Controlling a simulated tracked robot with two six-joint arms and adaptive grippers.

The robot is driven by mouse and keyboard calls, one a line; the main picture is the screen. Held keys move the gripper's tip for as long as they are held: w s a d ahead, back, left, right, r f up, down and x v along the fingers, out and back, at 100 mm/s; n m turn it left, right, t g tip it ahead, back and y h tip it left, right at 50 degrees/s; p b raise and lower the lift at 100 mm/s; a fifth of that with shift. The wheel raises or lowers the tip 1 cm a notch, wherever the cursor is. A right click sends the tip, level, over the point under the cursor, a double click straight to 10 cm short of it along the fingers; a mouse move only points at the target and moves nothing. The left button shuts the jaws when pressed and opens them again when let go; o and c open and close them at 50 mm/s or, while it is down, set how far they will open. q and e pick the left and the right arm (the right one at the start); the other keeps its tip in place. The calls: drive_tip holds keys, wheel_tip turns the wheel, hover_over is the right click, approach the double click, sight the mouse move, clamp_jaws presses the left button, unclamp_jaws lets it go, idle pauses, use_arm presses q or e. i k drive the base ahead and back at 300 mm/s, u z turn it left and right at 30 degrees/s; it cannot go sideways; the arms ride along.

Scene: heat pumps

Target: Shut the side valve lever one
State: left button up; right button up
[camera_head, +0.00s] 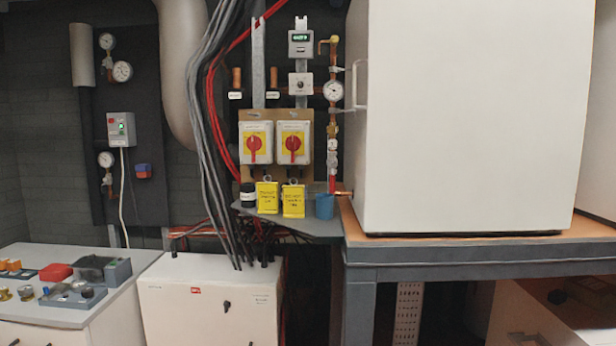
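Neither of my grippers is in view. I cannot tell which part is side valve lever one. A vertical copper pipe (333,125) with a round gauge (333,91) and valve fittings (332,146) runs beside the large white cabinet (470,115). Two short copper pipe ends (236,78) with small white labels stick up left of it. On the dark panel (140,100) at the left there is a red and blue part (143,171) and several gauges (122,71). Any lever positions are too small to read.
Two red-on-yellow rotary switches (255,149) sit mid-wall above a grey shelf (300,225) with yellow padlock tags (267,197) and a blue cup (324,206). Hanging cables (205,110) cross in front of the wall. A tool-covered bench (30,310) and a white box (210,300) stand below.

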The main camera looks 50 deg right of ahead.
sight(332, 164)
drive_tip(key=z, duration=0.45)
drive_tip(key=i, duration=1)
drive_tip(key=z, duration=0.85)
drive_tip(key=k, duration=0.75)
drive_tip(key=z, duration=0.2)
drive_tip(key=i, duration=0.85)
drive_tip(key=u, duration=0.1)
